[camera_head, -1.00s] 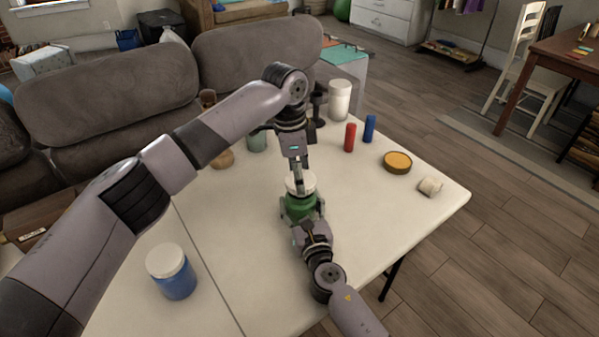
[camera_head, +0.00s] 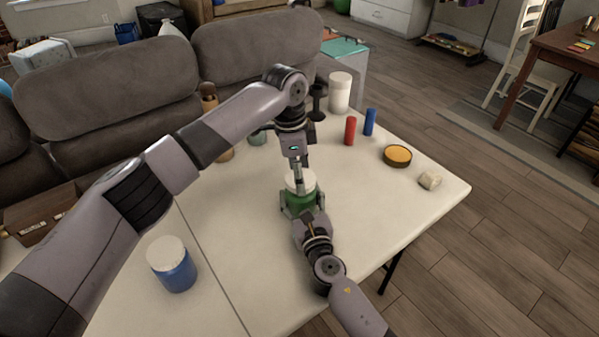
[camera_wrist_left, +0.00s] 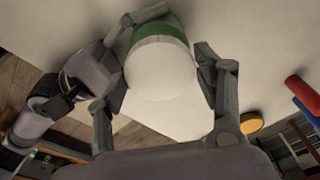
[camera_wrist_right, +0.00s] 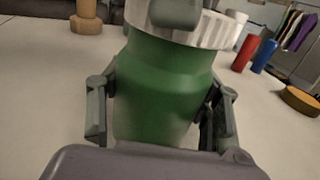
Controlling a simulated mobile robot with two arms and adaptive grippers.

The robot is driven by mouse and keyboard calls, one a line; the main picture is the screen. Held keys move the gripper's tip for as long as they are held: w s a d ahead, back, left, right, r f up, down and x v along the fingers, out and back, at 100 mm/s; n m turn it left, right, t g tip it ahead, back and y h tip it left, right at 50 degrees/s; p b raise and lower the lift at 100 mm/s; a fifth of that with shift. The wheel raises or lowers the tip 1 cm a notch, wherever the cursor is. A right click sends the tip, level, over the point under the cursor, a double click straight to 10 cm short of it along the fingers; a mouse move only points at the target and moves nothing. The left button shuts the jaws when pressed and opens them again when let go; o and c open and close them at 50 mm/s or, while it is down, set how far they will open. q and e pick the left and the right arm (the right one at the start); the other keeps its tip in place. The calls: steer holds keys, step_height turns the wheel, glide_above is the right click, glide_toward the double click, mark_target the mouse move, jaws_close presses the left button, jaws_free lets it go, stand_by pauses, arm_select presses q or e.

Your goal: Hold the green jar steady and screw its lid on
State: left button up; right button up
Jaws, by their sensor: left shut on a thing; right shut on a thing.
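The green jar (camera_head: 299,203) stands upright on the white table. It fills the middle of the right wrist view (camera_wrist_right: 165,92). The white ribbed lid (camera_head: 302,181) sits on top of the jar, and its round top faces the left wrist view (camera_wrist_left: 161,70). My right gripper (camera_wrist_right: 160,105) is shut around the jar's body from the near side. My left gripper (camera_wrist_left: 165,80) comes from above, with its fingers on either side of the lid, shut on it. In the head view, the left gripper partly covers the lid. Whether the lid is fully seated cannot be told.
A blue jar with a white lid (camera_head: 172,264) stands at the front left. Red (camera_head: 350,131) and blue (camera_head: 370,122) cylinders, a yellow-topped round tin (camera_head: 397,156) and a small cream piece (camera_head: 430,180) lie to the right. A white canister (camera_head: 340,92) stands behind.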

arm_select(q)
steer(key=shift+f, duration=0.55)
steer(key=m, duration=0.5)
steer(key=shift+w+g, duration=0.1)
steer(key=shift+g, duration=0.2)
steer(key=m, duration=0.6)
steer(key=shift+d+m+g+y, duration=0.1)
steer(key=shift+m+g+y, duration=0.2)
steer(key=m, duration=0.5)
steer(key=shift+w+y, duration=0.1)
steer(key=shift+y, duration=0.2)
steer(key=m, duration=0.7)
steer(key=shift+d+y, duration=0.1)
steer(key=shift+y, duration=0.3)
steer(key=o, duration=0.8)
